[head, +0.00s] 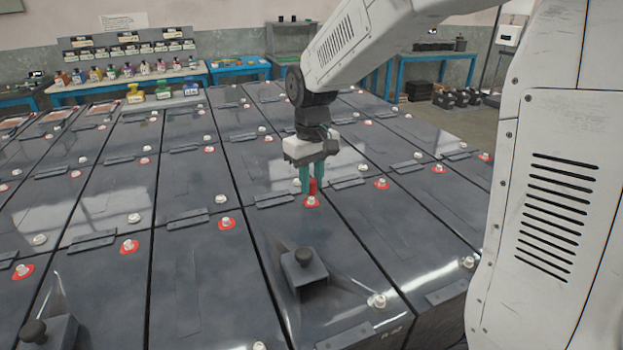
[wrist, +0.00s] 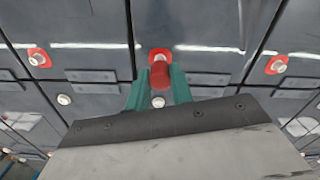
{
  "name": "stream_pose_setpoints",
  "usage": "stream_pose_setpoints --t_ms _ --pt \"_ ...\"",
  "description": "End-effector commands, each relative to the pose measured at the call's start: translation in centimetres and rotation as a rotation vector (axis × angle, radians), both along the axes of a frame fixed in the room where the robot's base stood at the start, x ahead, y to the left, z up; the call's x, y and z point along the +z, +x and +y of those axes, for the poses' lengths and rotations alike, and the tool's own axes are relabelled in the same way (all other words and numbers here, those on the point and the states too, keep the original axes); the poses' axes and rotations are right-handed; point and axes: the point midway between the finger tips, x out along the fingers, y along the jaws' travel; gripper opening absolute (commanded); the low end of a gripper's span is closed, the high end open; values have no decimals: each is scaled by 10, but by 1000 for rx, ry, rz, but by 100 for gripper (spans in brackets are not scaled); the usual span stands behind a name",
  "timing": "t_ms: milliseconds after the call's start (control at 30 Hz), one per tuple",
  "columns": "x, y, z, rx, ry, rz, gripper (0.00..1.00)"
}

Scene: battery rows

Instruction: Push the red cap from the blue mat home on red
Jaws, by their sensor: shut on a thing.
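My gripper (head: 311,187) is shut on the red cap (head: 313,186), which sits between its green fingers. The wrist view also shows the red cap (wrist: 160,76) between the fingers. A pale battery post on a red ring (head: 311,202) is just below the cap in the head view. In the wrist view this red-ringed post (wrist: 160,54) shows just beyond the cap's end. The cap appears close to the post, but I cannot tell whether they touch.
Rows of dark batteries fill the floor, with several other red-ringed posts (head: 226,222) and plain pale posts (head: 377,301). A black knob on a raised block (head: 304,268) stands on the battery in front. Blue-framed benches (head: 238,68) stand along the back.

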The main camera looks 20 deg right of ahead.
Motion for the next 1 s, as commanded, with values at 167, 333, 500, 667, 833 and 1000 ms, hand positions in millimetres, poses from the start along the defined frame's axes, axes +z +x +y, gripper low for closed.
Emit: stream_pose_setpoints --t_ms 167,333,500,667,833,1000 --pt "0 0 0 0 0 0 2" --pt "0 0 0 0 0 0 2" --pt "-3 0 0 0 0 0 2" --pt "-7 0 0 0 0 0 2" --pt "-11 0 0 0 0 0 2" --pt "-12 0 0 0 0 0 2"
